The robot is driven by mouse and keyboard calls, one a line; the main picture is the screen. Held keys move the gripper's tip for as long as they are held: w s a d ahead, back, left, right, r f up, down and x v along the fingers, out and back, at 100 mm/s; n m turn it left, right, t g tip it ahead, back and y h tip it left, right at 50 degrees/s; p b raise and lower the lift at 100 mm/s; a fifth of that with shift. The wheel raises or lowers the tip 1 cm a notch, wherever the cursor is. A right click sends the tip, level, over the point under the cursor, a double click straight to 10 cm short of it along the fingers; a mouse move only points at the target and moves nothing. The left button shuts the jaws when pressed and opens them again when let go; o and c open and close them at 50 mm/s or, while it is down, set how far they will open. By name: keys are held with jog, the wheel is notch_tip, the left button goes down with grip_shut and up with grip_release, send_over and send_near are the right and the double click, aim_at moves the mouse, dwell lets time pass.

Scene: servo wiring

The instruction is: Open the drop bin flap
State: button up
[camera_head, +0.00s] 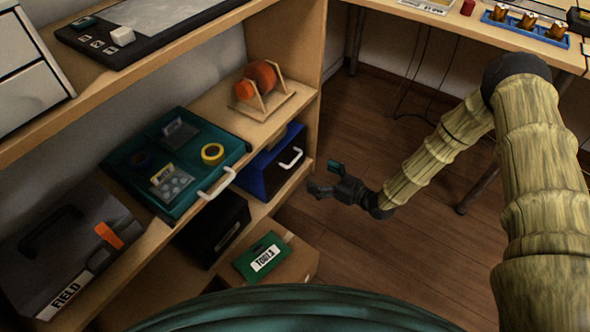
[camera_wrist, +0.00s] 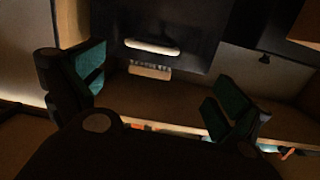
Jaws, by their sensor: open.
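The drop bin, a blue box (camera_head: 254,176) with a dark front flap (camera_head: 286,167), stands on the shelf below the orange reel. A white bar handle (camera_head: 291,158) is on the flap, which looks shut. In the wrist view, a dark panel (camera_wrist: 190,57) with a pale handle (camera_wrist: 152,47) lies ahead between my fingers, with a light label-like strip below; it appears to be the same flap. My gripper (camera_head: 324,177) is open and empty, to the right of the bin and apart from it. Its two green-padded fingers (camera_wrist: 160,88) are spread wide in the wrist view.
A teal tray (camera_head: 190,205) with tape rolls and small parts juts from the shelf at left. The wooden floor (camera_head: 400,265) right of the shelf is clear.

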aim_at(296, 159)
jog(key=shift+n+y, duration=0.7)
jog(key=shift+w+d+f+b+x, duration=0.25)
jog(key=shift+b+x, duration=0.85)
jog(key=shift+x, duration=0.8)
jog(key=shift+w+d+f+b+x, duration=0.15)
jog(key=shift+w+b+x, duration=0.2)
jog(key=shift+b+x, duration=1.2)
jog(key=shift+w+d+f+b+x, duration=0.25)
jog(key=shift+b+x, duration=0.45)
jog(key=shift+x, duration=1.55)
jog(key=shift+a, duration=0.1)
jog(key=c, duration=1.3)
